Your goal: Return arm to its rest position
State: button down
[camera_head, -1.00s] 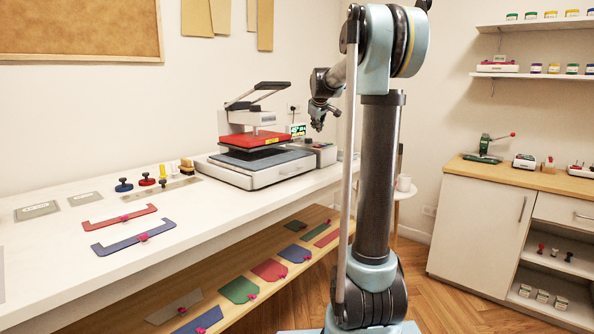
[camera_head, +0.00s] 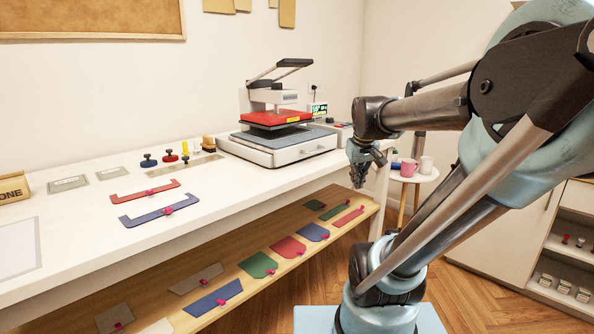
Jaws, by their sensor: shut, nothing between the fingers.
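My arm rises from its base at the lower right and leans to the right, with its forearm reaching back to the left. My gripper (camera_head: 359,182) hangs at the forearm's end, pointing down. It is shut and empty. It is in the air off the right end of the white table (camera_head: 85,240), to the right of and lower than the heat press (camera_head: 278,140), and appears apart from both.
Pink (camera_head: 408,167) and white (camera_head: 426,165) mugs stand on a small round side table (camera_head: 415,178) close behind my gripper. A wooden lower shelf (camera_head: 240,290) holds several coloured pieces. A white cabinet (camera_head: 490,240) stands at the right. Wooden floor (camera_head: 300,277) is open around my base.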

jog(key=s+f+m+g, duration=0.2)
jog(key=s+f, duration=1.1)
jog(key=s, duration=0.3)
jog(key=shift+f, duration=0.2)
jog(key=shift+w, duration=0.1)
jog(key=shift+w+f, duration=0.2)
jog(key=shift+w, duration=0.15)
jog(key=c, duration=2.4)
grip_release()
